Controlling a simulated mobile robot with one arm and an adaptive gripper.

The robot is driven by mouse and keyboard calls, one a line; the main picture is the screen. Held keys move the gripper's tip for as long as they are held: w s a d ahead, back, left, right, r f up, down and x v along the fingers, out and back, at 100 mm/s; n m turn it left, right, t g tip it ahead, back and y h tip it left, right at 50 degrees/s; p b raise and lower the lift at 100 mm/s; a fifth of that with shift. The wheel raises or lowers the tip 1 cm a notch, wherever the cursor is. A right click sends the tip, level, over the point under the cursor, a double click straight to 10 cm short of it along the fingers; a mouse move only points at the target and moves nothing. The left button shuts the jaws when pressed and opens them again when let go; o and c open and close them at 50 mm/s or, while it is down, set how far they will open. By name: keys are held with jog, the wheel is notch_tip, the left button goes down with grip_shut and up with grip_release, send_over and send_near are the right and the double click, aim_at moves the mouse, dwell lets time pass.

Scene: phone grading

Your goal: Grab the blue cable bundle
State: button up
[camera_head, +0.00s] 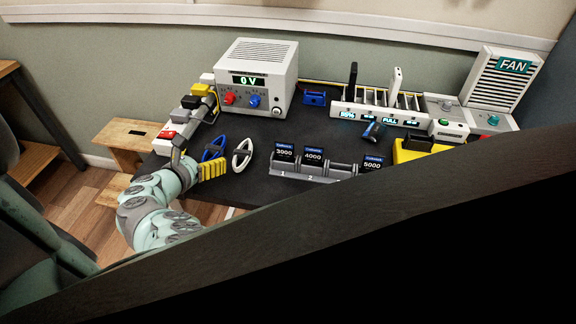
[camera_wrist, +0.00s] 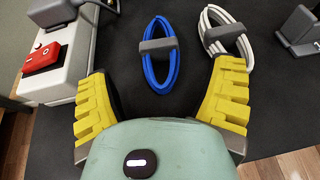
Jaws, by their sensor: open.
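The blue cable bundle (camera_head: 214,149) is an oval coil with a grey band, lying on the dark table near its left side. In the wrist view the blue cable bundle (camera_wrist: 151,70) lies beyond and between my gripper's yellow fingers, not held. My gripper (camera_head: 196,168) is at the table's left front part, close to the bundle. In the wrist view my gripper (camera_wrist: 165,98) is open and empty, its fingers spread wide. A similar white cable bundle (camera_head: 242,153) lies just right of the blue one, also with a grey band; it shows in the wrist view (camera_wrist: 222,30).
A power supply box (camera_head: 261,78) reading 0 V stands behind. A grey strip with a red block (camera_wrist: 42,58) lies left of my gripper. A numbered battery holder (camera_head: 312,172) is to the right. A dark slanted panel (camera_head: 400,210) hides the table's front right.

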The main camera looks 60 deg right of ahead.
jog(key=shift+w+d+f, duration=0.1)
jog(key=shift+d+f, duration=0.15)
jog(key=shift+d, duration=0.2)
jog(key=c, duration=1.2)
jog(key=shift+r, duration=0.1)
jog(key=shift+c, duration=0.2)
